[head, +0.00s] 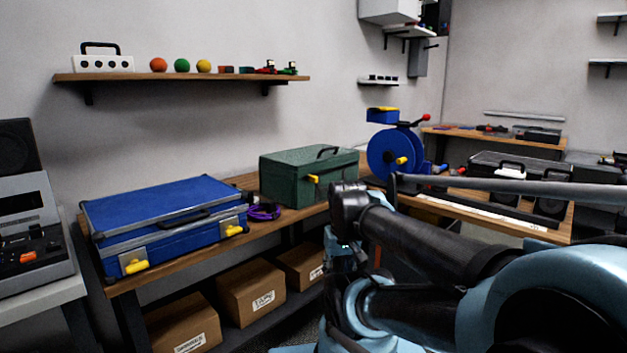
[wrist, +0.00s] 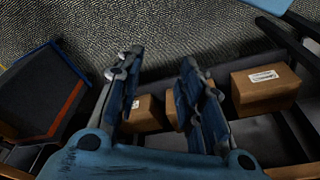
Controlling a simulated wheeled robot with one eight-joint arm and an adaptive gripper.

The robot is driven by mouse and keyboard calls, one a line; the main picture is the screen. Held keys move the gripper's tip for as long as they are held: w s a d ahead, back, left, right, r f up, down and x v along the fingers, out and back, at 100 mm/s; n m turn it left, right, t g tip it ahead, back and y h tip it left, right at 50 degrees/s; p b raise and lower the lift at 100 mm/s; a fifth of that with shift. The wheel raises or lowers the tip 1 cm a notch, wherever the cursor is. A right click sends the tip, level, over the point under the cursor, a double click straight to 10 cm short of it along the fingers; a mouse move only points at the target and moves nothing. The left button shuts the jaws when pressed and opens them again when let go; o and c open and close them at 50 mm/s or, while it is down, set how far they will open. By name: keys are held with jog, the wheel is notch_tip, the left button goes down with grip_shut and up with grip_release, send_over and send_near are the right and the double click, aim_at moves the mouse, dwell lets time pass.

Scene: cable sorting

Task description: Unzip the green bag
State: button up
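The green bag (head: 285,182) stands upright on the wooden bench against the wall in the head view. It is box-shaped and has a black handle on top. A yellow pull tab (head: 313,179) sits on its front side near the upper edge, and the top looks closed. My gripper (wrist: 160,62) is open in the wrist view, its two fingers apart with nothing between them. It points down towards the floor and lower shelf. The bag is not in the wrist view.
A blue case (head: 160,220) with yellow latches and a purple cable coil (head: 264,212) lie left of the bag. A blue cable reel (head: 392,153) stands to its right.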

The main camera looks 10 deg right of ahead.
jog(key=w+a+r+n+y, duration=0.2)
jog(key=w+a+y, duration=0.2)
jog(key=w+a, duration=0.15)
jog(key=n+t+y, duration=0.5)
jog(key=t+y, duration=0.2)
jog(key=t, duration=0.5)
send_near(318, 178)
jog(key=shift+x, duration=5.9)
jog(key=shift+a+r, duration=0.1)
